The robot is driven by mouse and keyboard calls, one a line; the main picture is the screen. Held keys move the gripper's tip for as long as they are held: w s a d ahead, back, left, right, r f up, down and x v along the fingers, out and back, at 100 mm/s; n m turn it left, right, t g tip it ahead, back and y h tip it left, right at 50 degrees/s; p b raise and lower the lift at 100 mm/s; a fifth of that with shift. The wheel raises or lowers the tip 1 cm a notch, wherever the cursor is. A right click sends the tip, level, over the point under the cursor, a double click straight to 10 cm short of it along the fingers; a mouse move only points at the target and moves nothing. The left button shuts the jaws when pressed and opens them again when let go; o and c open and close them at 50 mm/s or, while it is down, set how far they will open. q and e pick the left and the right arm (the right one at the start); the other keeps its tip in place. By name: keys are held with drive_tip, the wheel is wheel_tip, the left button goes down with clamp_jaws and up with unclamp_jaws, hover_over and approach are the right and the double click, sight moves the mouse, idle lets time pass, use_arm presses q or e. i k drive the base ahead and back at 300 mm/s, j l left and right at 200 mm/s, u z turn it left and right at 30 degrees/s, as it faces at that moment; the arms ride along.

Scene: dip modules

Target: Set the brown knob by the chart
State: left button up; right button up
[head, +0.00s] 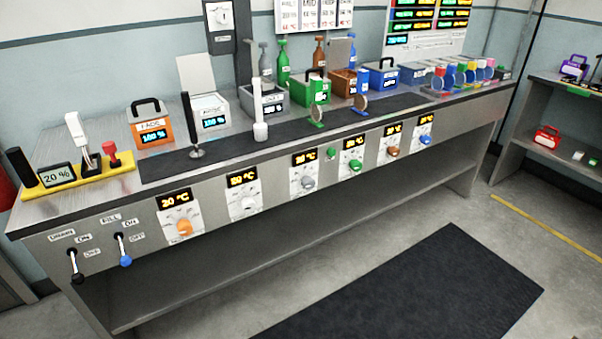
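The brown knob (393,152) is on the front panel of the long bench, on the right half of the row. A small display (393,130) with amber digits sits just above it; its reading is too small to be sure of. A chart (313,14) with several columns hangs on the back wall, cut off by the top edge. A second board (426,26) with coloured rows of figures hangs to its right. The colours and figures on both are too small to read surely. Neither of my grippers is in view.
Other knobs on the panel are orange (184,227), white (248,203), grey (307,182), green (354,165) and blue (425,139). Two levers (121,248) are at the left end. A dark mat (410,290) lies on clear floor. A shelf (545,125) stands right.

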sight(393, 152)
drive_tip(key=i+l+u, duration=0.15)
drive_tip(key=i+l, duration=0.15)
drive_tip(key=i+l+u, duration=0.35)
drive_tip(key=i+l, duration=0.25)
drive_tip(key=i+l+u, duration=0.15)
drive_tip(key=l, duration=0.35)
drive_tip(key=i+l+u, duration=0.15)
drive_tip(key=i+l, duration=0.15)
drive_tip(key=l, duration=0.15)
drive_tip(key=i+l+u, duration=0.2)
drive_tip(key=l, duration=0.25)
